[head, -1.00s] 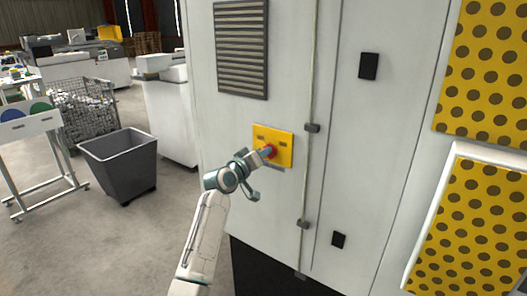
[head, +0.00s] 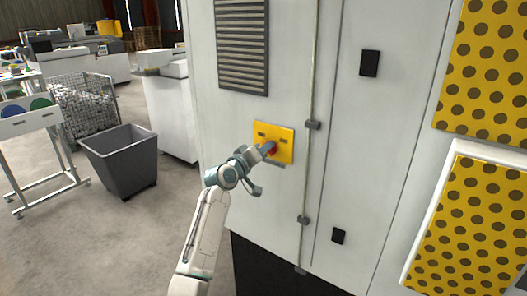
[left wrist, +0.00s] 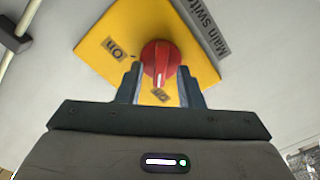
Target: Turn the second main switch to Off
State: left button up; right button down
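A yellow plate (head: 287,150) with a red rotary knob (head: 273,151) is on the grey-white cabinet. My left gripper (head: 268,149) is at the knob. In the left wrist view its fingers (left wrist: 160,72) stand on either side of the knob, with gaps visible beside its grip. My right gripper is out of view.
The cabinet (head: 232,175) has a vent (head: 241,45), a vertical rod with hinges (head: 312,124) and black handles (head: 369,63). Yellow perforated panels (head: 470,225) are at the right. A grey bin (head: 122,160) stands left on open floor.

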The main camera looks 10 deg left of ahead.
pick_arm(q)
jog(key=b+v, duration=0.3)
jog(key=v, duration=0.8)
jog(key=shift+b, duration=0.3)
jog(key=shift+w+f, duration=0.1)
